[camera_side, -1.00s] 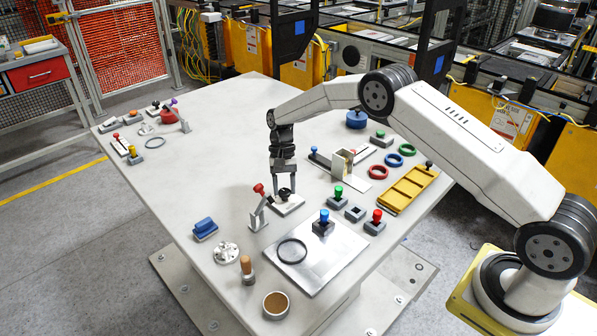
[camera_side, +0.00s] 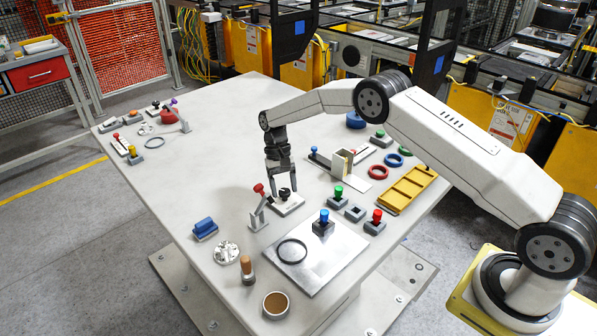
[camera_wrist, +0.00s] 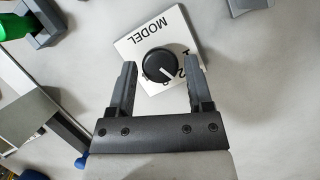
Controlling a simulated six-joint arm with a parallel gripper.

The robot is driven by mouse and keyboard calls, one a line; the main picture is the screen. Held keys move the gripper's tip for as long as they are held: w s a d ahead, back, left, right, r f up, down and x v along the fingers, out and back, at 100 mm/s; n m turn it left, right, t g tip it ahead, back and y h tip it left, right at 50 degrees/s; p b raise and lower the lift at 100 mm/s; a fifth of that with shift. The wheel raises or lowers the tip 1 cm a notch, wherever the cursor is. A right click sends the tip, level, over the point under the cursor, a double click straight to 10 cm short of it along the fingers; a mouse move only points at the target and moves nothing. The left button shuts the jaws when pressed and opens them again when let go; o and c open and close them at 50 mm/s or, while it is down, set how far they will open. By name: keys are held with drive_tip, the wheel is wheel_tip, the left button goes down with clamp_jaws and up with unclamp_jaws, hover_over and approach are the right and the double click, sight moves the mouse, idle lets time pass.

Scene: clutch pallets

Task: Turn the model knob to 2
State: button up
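The model knob (camera_wrist: 160,65) is a round black dial with a white pointer line, on a white plate (camera_wrist: 135,46) printed MODEL with numbers along one edge. The pointer is aimed down and right in the wrist view, near the 2; I cannot tell whether it is exactly on it. My gripper (camera_wrist: 159,66) is open. Its two dark fingers are on either side of the knob, with gaps showing on both sides. In the side view my gripper (camera_side: 281,193) is just over the knob plate (camera_side: 289,206), and the fingers partly hide the knob.
A red-topped lever (camera_side: 258,205) stands close left of the knob plate. A metal plate with a black ring (camera_side: 292,251) and a blue-topped block (camera_side: 323,224) is in front. Green and red knobbed blocks and a yellow tray (camera_side: 407,190) lie right. The table's left middle is clear.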

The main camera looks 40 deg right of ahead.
drive_tip(key=shift+o, duration=0.7)
drive_tip(key=shift+r, duration=0.1)
drive_tip(key=v, duration=0.7)
drive_tip(key=shift+w+r, duration=0.2)
drive_tip(key=shift+r, duration=0.1)
drive_tip(key=shift+s+r, duration=0.1)
drive_tip(key=s+r+n+t+h, duration=0.1)
drive_tip(key=s+r+n+t, duration=0.1)
drive_tip(key=s, duration=1.2)
drive_tip(key=s+r+n+t, duration=0.2)
drive_tip(key=s+t, duration=0.2)
drive_tip(key=s, duration=1.1)
drive_tip(key=shift+a+r+t+h, duration=0.2)
drive_tip(key=shift+a+t+h, duration=0.1)
drive_tip(key=shift+a+h, duration=0.15)
